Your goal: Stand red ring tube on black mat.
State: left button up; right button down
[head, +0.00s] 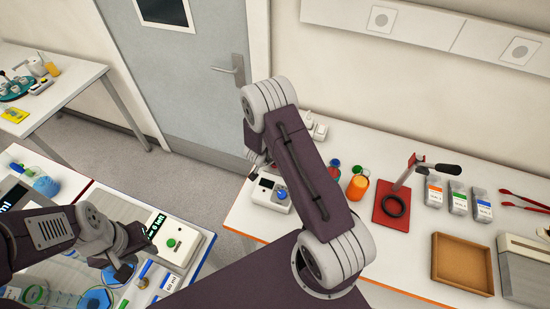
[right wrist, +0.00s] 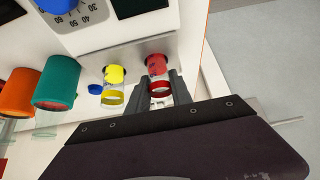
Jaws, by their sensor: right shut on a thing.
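The red ring tube (right wrist: 158,92) is a small clear tube with a red cap and a red band, in the right wrist view. My right gripper (right wrist: 161,98) is shut on it, one dark finger on each side. In the head view my right arm hides most of this gripper and the tube. My left gripper (head: 133,257) is over the left bench with its fingers apart, and I see nothing between them. I cannot make out a black mat in either view.
A yellow-banded tube (right wrist: 112,96) stands left of the held tube. A device with a blue knob (head: 281,194) is close by. Bottles (head: 357,187), a red stand (head: 388,214) with a black ring and a brown tray (head: 462,264) stand further right on the bench.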

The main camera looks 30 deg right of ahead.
jog(key=shift+r+p, duration=0.55)
dwell(0.4)
jog(key=shift+r+p, duration=2.9)
jog(key=shift+f, duration=0.1)
